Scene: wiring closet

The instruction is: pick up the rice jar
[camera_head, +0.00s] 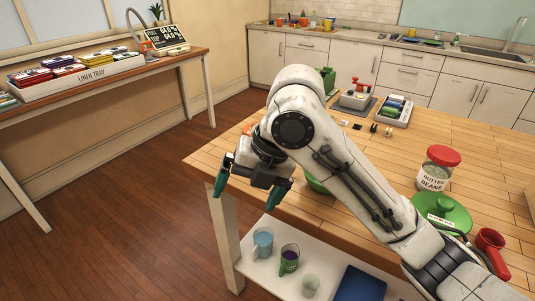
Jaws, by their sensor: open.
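I see no jar that I can read as rice. A glass jar with a red lid (440,168) stands on the right of the wooden table, and its label reads butter beans. A green round lidded thing (445,212) in front of it has a small label too small to read, partly behind my arm. My gripper (249,188) is open and empty, with teal fingertips pointing down, near the table's left front edge. My arm crosses the table and hides part of its middle.
The wooden table (222,160) has a lower white shelf (262,268) with mugs. A red scoop-like thing (490,240) lies near the green thing. A green bowl (317,184) is partly hidden by my arm. A tray of items (394,112) stands at the back. Floor at left is clear.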

